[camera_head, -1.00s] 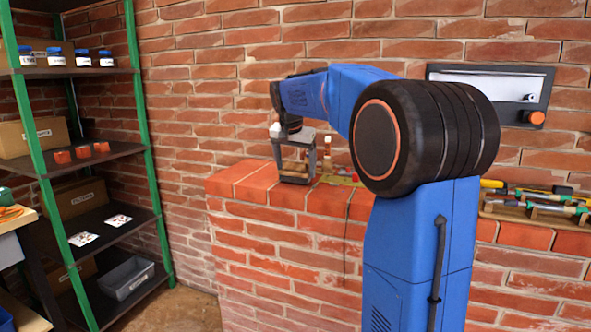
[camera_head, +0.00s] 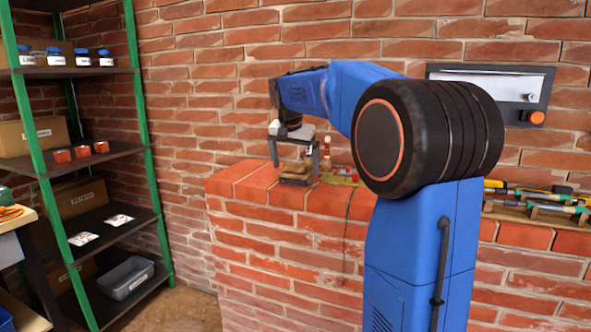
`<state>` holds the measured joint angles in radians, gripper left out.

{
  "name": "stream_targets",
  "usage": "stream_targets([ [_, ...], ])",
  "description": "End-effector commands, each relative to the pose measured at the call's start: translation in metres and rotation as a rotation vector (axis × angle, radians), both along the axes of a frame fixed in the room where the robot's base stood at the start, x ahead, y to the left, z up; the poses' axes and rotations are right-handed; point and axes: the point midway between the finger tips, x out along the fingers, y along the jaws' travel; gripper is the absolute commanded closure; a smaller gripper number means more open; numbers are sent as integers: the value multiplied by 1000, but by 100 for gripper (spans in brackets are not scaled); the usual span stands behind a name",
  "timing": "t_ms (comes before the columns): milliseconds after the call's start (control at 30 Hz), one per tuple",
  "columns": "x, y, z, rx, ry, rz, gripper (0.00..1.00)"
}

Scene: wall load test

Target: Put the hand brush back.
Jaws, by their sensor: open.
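A small object with a light brown top and a darker lower part, which looks like the hand brush (camera_head: 297,174), rests on the brick ledge (camera_head: 250,178) near its left end. My gripper (camera_head: 295,163) is above it, pointing down, with its two fingers spread apart. The left fingertip is near the upper left of the brush and the right finger is along its right side. The picture is too small to tell whether either finger touches it. Nothing is seen held between the fingers. My arm hides the middle of the ledge.
Small bottles (camera_head: 327,152) and a yellowish item (camera_head: 345,178) stand close right of the gripper. A tool rack (camera_head: 545,212) is on the ledge's right. A grey panel (camera_head: 490,90) is on the wall. A green-framed shelf (camera_head: 100,150) stands at left.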

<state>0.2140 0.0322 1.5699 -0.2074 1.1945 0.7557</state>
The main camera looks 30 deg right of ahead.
Motion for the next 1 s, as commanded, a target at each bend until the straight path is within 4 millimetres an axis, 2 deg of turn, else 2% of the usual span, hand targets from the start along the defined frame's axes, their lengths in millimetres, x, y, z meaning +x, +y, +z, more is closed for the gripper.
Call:
stream_targets([
  [300, -18, 16, 57, 0, -3, 1, 0],
  [500, -26, 24, 83, 0, 0, 0, 0],
  [700, -30, 27, 95, 0, 0, 0, 0],
  [1000, -37, 31, 94, -1, 1, 17, 0],
])
